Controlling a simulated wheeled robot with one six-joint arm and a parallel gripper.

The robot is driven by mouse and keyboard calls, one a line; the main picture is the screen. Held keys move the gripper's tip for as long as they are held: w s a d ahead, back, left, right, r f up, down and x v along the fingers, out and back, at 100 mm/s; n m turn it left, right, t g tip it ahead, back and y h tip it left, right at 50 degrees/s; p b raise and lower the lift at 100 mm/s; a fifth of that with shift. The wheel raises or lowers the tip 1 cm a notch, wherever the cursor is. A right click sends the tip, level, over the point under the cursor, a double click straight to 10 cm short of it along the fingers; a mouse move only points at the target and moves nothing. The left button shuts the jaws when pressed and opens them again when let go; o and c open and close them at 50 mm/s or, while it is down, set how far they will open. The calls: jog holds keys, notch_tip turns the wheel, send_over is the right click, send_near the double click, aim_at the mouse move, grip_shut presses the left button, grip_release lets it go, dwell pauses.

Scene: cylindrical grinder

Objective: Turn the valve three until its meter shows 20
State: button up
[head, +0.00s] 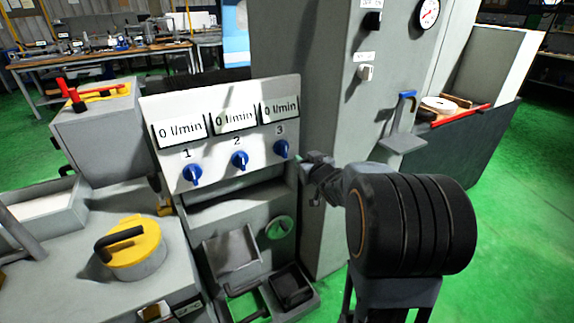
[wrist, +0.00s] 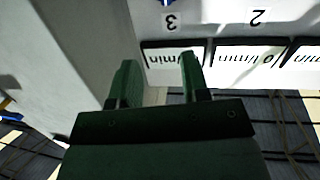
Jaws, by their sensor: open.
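Valve three is a blue knob (head: 281,149) at the right end of the white panel, under the label 3. Its meter (head: 280,108) reads 0 l/min. My gripper (head: 308,163) is just right of and slightly below the knob, seemingly apart from it. In the wrist view, which is upside down, my gripper (wrist: 158,62) is open with nothing between its two fingers. The left finger lies near the panel's edge and the right one overlaps the third meter (wrist: 170,58).
Valve one (head: 192,174) and valve two (head: 239,160) sit left on the same panel, both meters at 0 l/min. A tall grey cabinet (head: 325,90) stands close on the right. A yellow-lidded pot (head: 142,245) is at lower left. Green floor is open at right.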

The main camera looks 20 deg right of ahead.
aim_at(286, 147)
jog(key=w+f+y, duration=0.1)
jog(key=w, duration=0.4)
jog(key=w+f+t+y+b, duration=0.1)
jog(key=w, duration=0.3)
jog(key=w+f+n+b, duration=0.1)
jog(key=w, duration=0.4)
jog(key=shift+w+a+f+t+y, duration=0.25)
jog(key=shift+w+t+y, duration=0.05)
jog(key=shift+w+y, duration=0.1)
jog(key=shift+s, duration=0.1)
grip_shut()
